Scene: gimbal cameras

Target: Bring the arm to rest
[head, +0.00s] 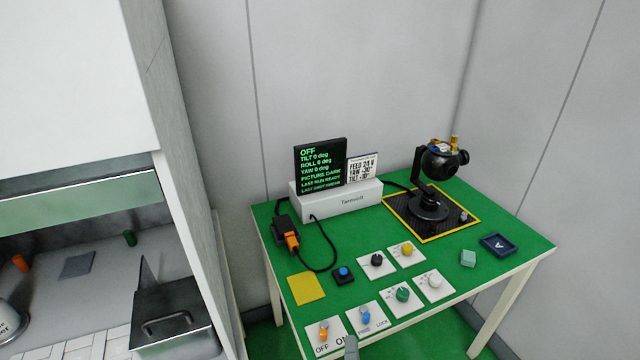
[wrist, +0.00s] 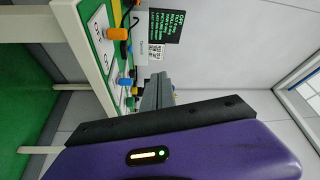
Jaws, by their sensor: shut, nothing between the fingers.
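My gripper shows in the wrist view as grey fingers (wrist: 158,88) beyond a black and purple body. The fingers are shut with nothing held. In the head view a small grey tip (head: 351,347) shows at the bottom edge, by the table's front edge near the OFF/ON switch plate (head: 324,335); it looks like my gripper's end. Whether it touches the table cannot be told. The rest of my arm is out of the head view.
The green table (head: 370,237) holds a gimbal camera (head: 435,170), a dark screen (head: 320,165) reading OFF, a white Tarnmoll box (head: 338,198), several knob plates, a yellow pad (head: 306,288) and a blue tray (head: 498,244). A tall grey cabinet side (head: 190,190) stands left.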

